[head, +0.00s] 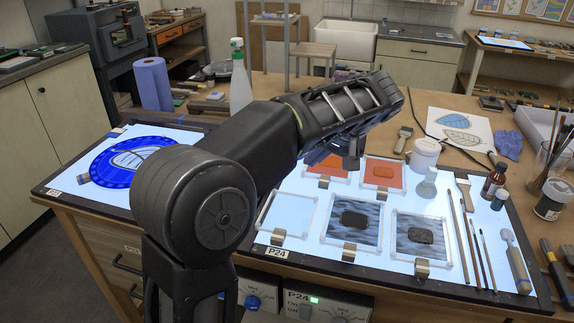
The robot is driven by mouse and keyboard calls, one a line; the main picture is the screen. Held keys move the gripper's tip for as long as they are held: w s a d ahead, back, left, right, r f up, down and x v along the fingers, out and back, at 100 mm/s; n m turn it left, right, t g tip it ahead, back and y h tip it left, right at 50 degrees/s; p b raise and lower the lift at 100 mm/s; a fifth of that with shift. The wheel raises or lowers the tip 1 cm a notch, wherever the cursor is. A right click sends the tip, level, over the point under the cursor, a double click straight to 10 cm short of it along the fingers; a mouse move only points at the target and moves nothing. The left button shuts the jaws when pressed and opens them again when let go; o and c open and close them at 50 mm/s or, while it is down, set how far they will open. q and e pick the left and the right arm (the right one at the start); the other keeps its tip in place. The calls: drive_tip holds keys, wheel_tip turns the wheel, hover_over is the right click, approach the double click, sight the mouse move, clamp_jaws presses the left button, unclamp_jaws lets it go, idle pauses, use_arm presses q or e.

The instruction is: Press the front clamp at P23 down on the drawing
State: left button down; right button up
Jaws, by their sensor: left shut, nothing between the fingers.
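The P23 light panel (62,180) glows at the left of the bench. On it lies a round blue drawing (103,167) with a pale leaf shape in its middle. A small metal-and-blue clamp (84,178) sits at the drawing's front left edge; whether it is pressed down is too small to tell. My left arm covers the right part of the drawing and panel. My left gripper (345,155) is shut and empty, pointing down above the P24 panel's back part, well right of the clamp. My right gripper is not in view.
The P24 panel (375,268) holds framed glass pieces, brushes and small bottles. A blue paper roll (152,84) and a white spray bottle (240,80) stand behind my left arm. The space directly above the front clamp looks free.

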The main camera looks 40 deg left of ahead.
use_arm(q)
drive_tip(key=shift+s, duration=0.1)
drive_tip(key=p+x, duration=0.1)
drive_tip(key=x, duration=0.9)
drive_tip(key=shift+a, duration=0.25)
drive_tip(key=shift+s+a+r+p, duration=0.1)
drive_tip(key=shift+s+a+p, duration=0.15)
drive_tip(key=shift+a, duration=0.35)
drive_tip(key=shift+s+a+p, duration=0.2)
drive_tip(key=shift+a+p, duration=0.15)
drive_tip(key=shift+a, duration=0.2)
drive_tip(key=shift+s+a, duration=0.15)
drive_tip(key=shift+a, duration=0.35)
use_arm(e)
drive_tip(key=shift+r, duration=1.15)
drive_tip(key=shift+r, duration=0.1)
use_arm(q)
drive_tip(key=shift+p, duration=0.3)
drive_tip(key=shift+s+a+r+h, duration=0.1)
drive_tip(key=shift+h, duration=0.2)
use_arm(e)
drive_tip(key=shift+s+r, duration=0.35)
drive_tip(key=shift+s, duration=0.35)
use_arm(q)
drive_tip(key=shift+p, duration=0.3)
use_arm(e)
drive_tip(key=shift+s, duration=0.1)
